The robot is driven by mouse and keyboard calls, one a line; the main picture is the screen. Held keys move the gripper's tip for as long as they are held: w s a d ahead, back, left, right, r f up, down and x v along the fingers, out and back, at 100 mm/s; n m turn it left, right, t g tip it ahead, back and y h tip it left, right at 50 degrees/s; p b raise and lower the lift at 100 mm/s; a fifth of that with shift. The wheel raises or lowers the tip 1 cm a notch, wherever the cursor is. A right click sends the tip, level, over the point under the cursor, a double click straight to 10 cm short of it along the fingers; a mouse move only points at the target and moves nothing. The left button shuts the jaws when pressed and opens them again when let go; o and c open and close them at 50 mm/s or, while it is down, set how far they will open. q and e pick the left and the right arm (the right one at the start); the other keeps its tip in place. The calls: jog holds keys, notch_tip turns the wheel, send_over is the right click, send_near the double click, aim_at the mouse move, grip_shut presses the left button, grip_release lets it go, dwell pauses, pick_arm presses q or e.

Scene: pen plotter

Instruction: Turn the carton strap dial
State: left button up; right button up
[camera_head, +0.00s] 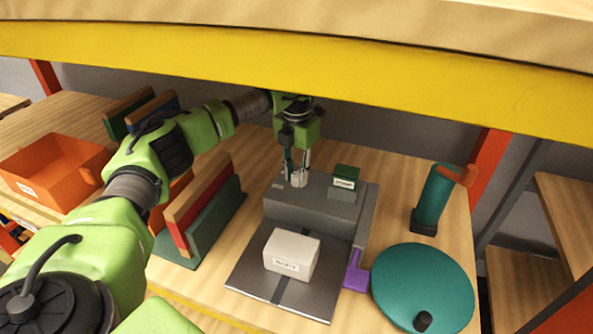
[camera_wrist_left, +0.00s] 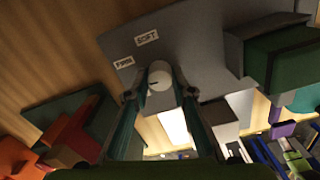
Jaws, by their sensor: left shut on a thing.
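The strap dial is a small white knob (camera_head: 298,181) on top of the grey strapping machine (camera_head: 315,217) in the head view. In the left wrist view the dial (camera_wrist_left: 160,76) shows a dark pointer mark, with labels reading "SOFT" and apparently "FIRM" on the grey top beside it. My left gripper (camera_head: 297,174) reaches down from above, its two fingers on either side of the dial and shut on it. The fingers hide part of the dial's sides. A white carton (camera_head: 292,254) lies on the machine's dark plate, over a dark strip. My right gripper is not in view.
A green-topped block (camera_head: 345,180) stands on the machine right of the dial. A teal disc (camera_head: 422,287), a teal cylinder (camera_head: 434,197) and a purple piece (camera_head: 355,272) are at the right. Upright boards (camera_head: 205,213) and an orange bin (camera_head: 55,168) are left. A yellow-edged shelf (camera_head: 300,57) hangs overhead.

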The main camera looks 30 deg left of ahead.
aim_at(297, 174)
pick_arm(q)
jog(key=m, duration=0.3)
jog(key=shift+r+m+p, duration=0.1)
jog(key=shift+m+p, duration=0.2)
jog(key=shift+m, duration=0.1)
jog(key=m, duration=0.4)
jog(key=shift+w+m, duration=0.1)
jog(key=shift+m, duration=0.2)
jog(key=m, duration=0.4)
jog(key=shift+a, duration=0.1)
jog(key=m, duration=0.4)
jog(key=shift+m, duration=0.3)
jog(key=o, duration=1.1)
notch_tip(297, 174, up, 12)
jog(key=shift+w, duration=0.1)
